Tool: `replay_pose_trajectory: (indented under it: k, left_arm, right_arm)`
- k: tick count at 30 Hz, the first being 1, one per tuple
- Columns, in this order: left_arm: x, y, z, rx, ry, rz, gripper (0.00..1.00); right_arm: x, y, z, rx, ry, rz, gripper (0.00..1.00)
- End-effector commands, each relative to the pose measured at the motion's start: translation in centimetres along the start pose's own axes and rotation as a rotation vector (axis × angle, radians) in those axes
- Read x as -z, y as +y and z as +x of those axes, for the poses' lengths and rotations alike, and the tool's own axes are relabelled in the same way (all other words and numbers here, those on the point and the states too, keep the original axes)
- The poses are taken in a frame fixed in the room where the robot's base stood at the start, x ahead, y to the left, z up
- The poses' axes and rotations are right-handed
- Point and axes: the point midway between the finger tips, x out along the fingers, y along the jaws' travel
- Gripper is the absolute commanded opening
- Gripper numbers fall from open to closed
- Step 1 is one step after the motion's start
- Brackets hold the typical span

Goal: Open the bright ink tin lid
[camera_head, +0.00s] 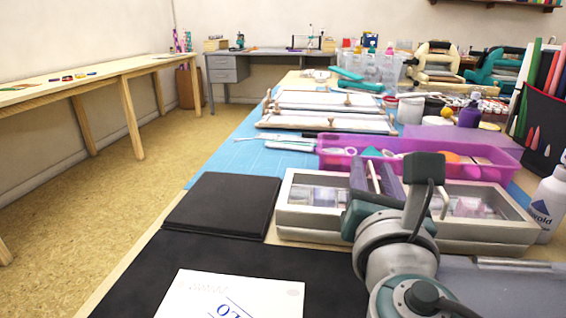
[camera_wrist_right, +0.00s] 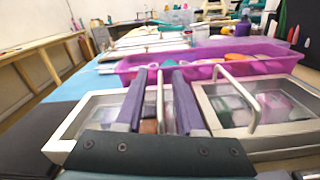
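A pale metal ink case (camera_head: 300,219) with clear windowed lids stands near the table's front. Its left lid (camera_wrist_right: 87,106) and right lid (camera_wrist_right: 210,103) lie flat, each with an upright bar handle; ink pads show through the glass. I cannot tell which lid the task calls bright. My right gripper (camera_head: 375,178) is over the left lid. Its two purple-grey fingers are apart, also in the right wrist view (camera_wrist_right: 159,98), with the left lid's handle (camera_wrist_right: 160,92) between them. A gap seems to show on each side of the handle. My left gripper is not in view.
A pink tray (camera_head: 335,160) stands close behind the case. A black slab (camera_head: 222,204) lies to its left and a white bottle (camera_head: 548,200) stands at its right end. A white sheet (camera_head: 230,297) lies on the black mat in front.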

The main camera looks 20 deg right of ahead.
Motion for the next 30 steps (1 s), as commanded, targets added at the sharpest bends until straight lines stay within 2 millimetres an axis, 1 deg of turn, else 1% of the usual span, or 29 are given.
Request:
replay_pose_trajectory:
  k: [1, 11, 30]
  left_arm:
    - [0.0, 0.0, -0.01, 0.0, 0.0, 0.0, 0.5]
    - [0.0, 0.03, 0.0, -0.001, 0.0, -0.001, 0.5]
    - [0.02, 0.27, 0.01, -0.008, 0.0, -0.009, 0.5]
  right_arm:
    - [0.0, -0.01, -0.02, 0.0, 0.0, 0.0, 0.37]
    - [0.01, 0.0, -0.05, 0.0, 0.0, 0.0, 0.0]
    - [0.01, 0.02, -0.07, 0.0, 0.0, 0.002, 0.0]
